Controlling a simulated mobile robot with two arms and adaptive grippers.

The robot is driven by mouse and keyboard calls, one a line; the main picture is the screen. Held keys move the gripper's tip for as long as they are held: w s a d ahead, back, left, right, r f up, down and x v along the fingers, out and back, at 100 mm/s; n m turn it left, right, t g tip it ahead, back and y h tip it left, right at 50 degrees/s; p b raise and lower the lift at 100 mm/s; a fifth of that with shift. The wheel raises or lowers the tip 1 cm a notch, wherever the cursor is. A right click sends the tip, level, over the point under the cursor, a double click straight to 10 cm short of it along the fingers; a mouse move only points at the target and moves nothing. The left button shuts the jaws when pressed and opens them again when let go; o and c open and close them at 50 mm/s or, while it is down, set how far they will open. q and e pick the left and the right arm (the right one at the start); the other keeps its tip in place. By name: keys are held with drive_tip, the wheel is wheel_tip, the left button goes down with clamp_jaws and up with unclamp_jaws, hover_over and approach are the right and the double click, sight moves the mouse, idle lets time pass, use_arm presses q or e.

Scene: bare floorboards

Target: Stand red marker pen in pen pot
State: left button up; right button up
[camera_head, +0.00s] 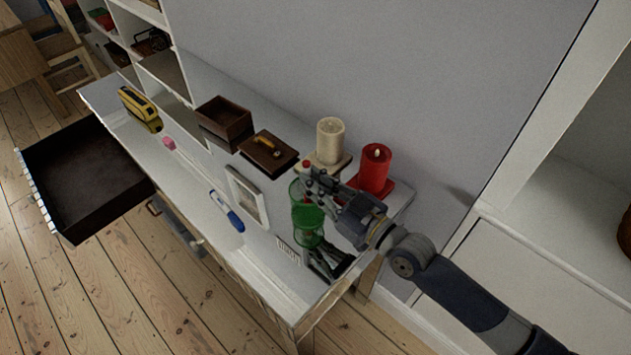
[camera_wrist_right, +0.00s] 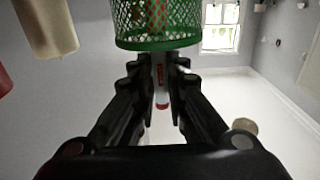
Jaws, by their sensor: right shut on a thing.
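The pen pot (camera_head: 309,224) is a green mesh cup standing near the right end of the white-topped table; in the right wrist view its rim (camera_wrist_right: 158,44) shows at the top, that picture being upside down. My right gripper (camera_head: 318,180) is shut on the red marker pen (camera_head: 306,164), beside and above the pot's mouth. In the right wrist view the marker (camera_wrist_right: 161,78) has a white part and a red end between the fingers (camera_wrist_right: 161,85). Red also shows through the pot's mesh, so the marker seems to reach inside. Its lower end is unclear. My left gripper is out of view.
A cream candle (camera_head: 330,139) and a red candle (camera_head: 375,168) stand close behind the gripper. A dark object (camera_head: 329,262) lies in front of the pot. A blue-and-white pen (camera_head: 226,210), picture frame (camera_head: 247,200) and wooden box (camera_head: 224,122) lie left. A drawer (camera_head: 85,165) stands open.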

drive_tip(key=o, duration=0.9)
drive_tip(key=shift+c, duration=0.2)
drive_tip(key=shift+d, duration=0.1)
drive_tip(key=v, duration=1.2)
